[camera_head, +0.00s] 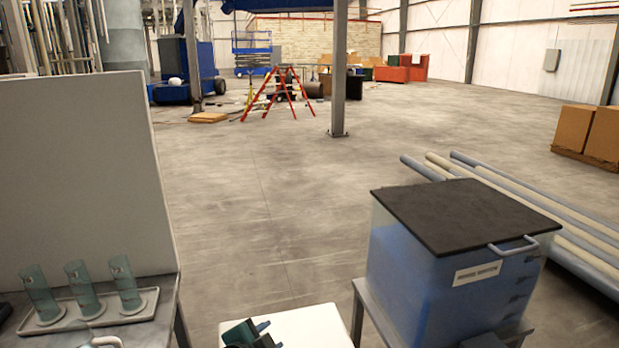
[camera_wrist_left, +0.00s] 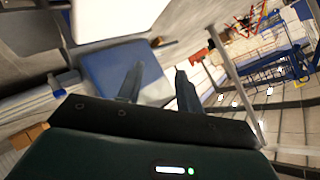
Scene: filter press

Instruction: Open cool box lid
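The cool box (camera_head: 445,290) is a blue, see-through-walled box with a white label on its front, at the lower right of the head view. Its dark flat lid (camera_head: 460,212) lies shut on top. A pale handle (camera_head: 513,246) sticks out at the lid's front right edge. My left gripper (camera_head: 250,333) shows only in part at the bottom edge of the head view, left of the box and apart from it. In the left wrist view its two fingers (camera_wrist_left: 160,72) stand apart with nothing between them. My right gripper is not in view.
The box stands on a grey stand (camera_head: 375,312). Long pipes (camera_head: 500,195) lie on the floor behind and right of it. At left, a table bears a tray (camera_head: 150,303) with several glass beakers, before a tall pale panel (camera_head: 80,180). The floor in the middle is clear.

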